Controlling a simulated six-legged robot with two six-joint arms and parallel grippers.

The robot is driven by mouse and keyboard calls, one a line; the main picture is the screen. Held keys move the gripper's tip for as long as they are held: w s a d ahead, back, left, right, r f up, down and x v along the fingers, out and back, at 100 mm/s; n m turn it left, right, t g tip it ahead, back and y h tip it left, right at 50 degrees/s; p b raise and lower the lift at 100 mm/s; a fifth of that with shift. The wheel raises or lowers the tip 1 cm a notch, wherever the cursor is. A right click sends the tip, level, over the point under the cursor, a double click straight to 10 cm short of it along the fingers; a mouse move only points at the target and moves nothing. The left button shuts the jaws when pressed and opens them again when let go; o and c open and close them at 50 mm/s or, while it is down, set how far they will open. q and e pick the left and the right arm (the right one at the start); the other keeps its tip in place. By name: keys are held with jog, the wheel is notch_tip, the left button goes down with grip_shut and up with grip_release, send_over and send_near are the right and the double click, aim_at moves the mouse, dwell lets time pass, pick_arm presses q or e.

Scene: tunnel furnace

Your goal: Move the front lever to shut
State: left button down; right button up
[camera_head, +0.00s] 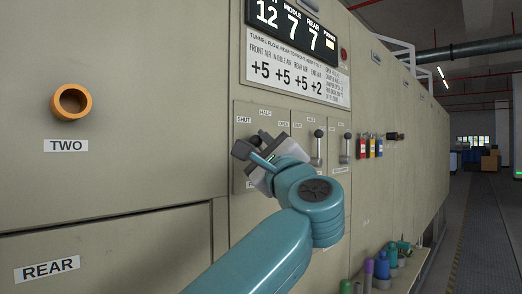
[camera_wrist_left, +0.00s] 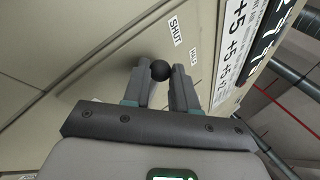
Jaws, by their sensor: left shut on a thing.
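The front lever's black ball knob (camera_wrist_left: 160,70) shows in the left wrist view between the two fingertips of my left gripper (camera_wrist_left: 161,78). The gripper is shut on it. In the head view my left gripper (camera_head: 254,146) covers most of the front lever's panel (camera_head: 243,112), so the lever itself is hidden there. The panel's SHUT label is at its upper left, HALF at the top middle and OPEN at the right. Both SHUT and HALF labels show beside the knob in the wrist view. The lever's exact setting cannot be told. My right gripper is not in view.
Two more levers, the nearer with a dark knob (camera_head: 318,133), stand right of my gripper. A display board (camera_head: 294,75) hangs above. An orange ring (camera_head: 71,102) sticks out at left. Coloured bottles (camera_head: 382,265) stand on a low ledge. An open aisle (camera_head: 468,225) runs along the right.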

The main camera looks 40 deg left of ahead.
pick_arm(q)
jog(key=c, duration=1.2)
grip_release()
jog(key=shift+s, duration=0.1)
jog(key=shift+s+d+f+b, duration=0.1)
jog(key=shift+d+f+b, duration=0.2)
jog(key=b+v, duration=0.5)
jog(key=v, duration=1)
jog(key=shift+s+d+r+b, duration=0.15)
jog(key=shift+d+b, duration=0.1)
jog(key=shift+b, duration=0.1)
